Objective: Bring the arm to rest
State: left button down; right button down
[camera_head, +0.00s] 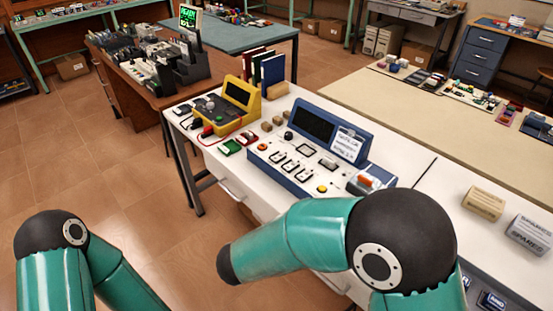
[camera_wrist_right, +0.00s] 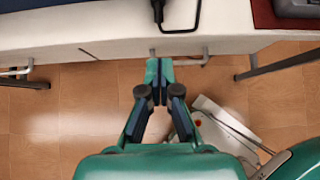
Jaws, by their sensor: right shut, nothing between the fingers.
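My right gripper (camera_wrist_right: 158,72) is shut and empty in the right wrist view. Its fingertips meet just off the front of the white workbench, with tiled floor below them. In the head view my right arm (camera_head: 300,235) is bent at lower right, in front of the white workbench (camera_head: 420,170). Its gripper is hidden there. My left arm (camera_head: 55,265) shows at lower left, over the floor. My left gripper is out of view.
A blue control console (camera_head: 310,150) and a yellow device (camera_head: 225,108) stand on the workbench. Two small boxes, one tan (camera_head: 484,202) and one grey (camera_head: 530,234), sit at its right. A drawer handle (camera_head: 230,190) projects from its front. Open floor (camera_head: 130,215) lies at left.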

jog(key=s+f+m+g+y, duration=0.8)
jog(key=s+f+m+y, duration=0.3)
jog(key=s+f+m, duration=0.7)
jog(key=w+d+f+m+t, duration=0.2)
jog(key=d+f+m, duration=0.2)
jog(key=m, duration=0.6)
jog(key=shift+w+d+f+t, duration=0.15)
jog(key=shift+w+d+t, duration=0.05)
jog(key=shift+w+t, duration=0.15)
